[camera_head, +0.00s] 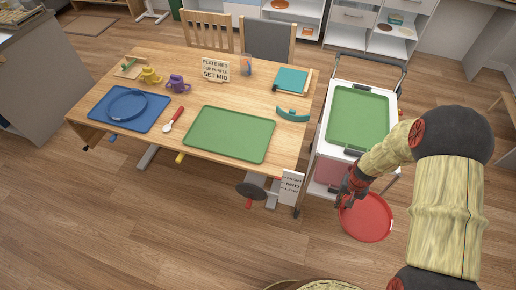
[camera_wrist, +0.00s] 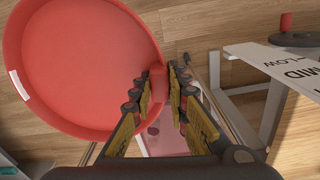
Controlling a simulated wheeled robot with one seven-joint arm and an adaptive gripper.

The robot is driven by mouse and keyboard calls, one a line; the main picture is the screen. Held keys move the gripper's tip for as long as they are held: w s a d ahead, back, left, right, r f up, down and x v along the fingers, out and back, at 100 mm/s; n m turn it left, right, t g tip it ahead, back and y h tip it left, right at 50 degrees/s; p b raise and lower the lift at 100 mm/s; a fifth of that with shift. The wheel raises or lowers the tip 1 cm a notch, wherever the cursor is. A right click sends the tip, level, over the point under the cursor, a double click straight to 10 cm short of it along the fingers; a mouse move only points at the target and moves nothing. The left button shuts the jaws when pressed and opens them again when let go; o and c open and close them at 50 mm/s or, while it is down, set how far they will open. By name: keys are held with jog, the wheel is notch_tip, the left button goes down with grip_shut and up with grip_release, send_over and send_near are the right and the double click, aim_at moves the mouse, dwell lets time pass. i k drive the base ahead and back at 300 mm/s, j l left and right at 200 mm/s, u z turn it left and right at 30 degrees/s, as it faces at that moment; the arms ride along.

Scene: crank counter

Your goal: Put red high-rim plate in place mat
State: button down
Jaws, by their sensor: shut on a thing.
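The red high-rim plate (camera_head: 367,218) hangs from my gripper (camera_head: 350,188) to the right of the table, over the floor and just in front of the white cart. In the wrist view my gripper (camera_wrist: 165,105) is shut on the rim of the red plate (camera_wrist: 80,65), with a yellow-padded finger on each side of it. A blue place mat (camera_head: 115,108) lies at the table's left with a blue plate (camera_head: 127,103) on it. A green place mat (camera_head: 229,135) lies empty at the table's front right. Another green mat or tray (camera_head: 358,118) lies on the cart top.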

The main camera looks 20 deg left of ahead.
aim_at(218, 130)
jog(key=j+z, duration=0.15)
jog(key=z, duration=0.35)
jog(key=k+j+z, duration=0.1)
jog(key=z, duration=0.85)
jog(key=k+j+z, duration=0.1)
jog(key=z, duration=0.4)
jog(key=k+z, duration=0.15)
jog(key=z, duration=0.3)
jog(key=k+j, duration=0.1)
jog(key=k, duration=0.6)
jog(key=k+u, duration=0.3)
jog(key=k+j+u, duration=0.3)
jog(key=j+u, duration=0.1)
jog(key=u, duration=0.35)
jog(key=j+u, duration=0.1)
jog(key=u, duration=0.3)
jog(key=j+u, duration=0.15)
jog(key=u, duration=0.3)
jog(key=j+u, duration=0.1)
jog(key=u, duration=0.3)
jog(key=k, duration=0.05)
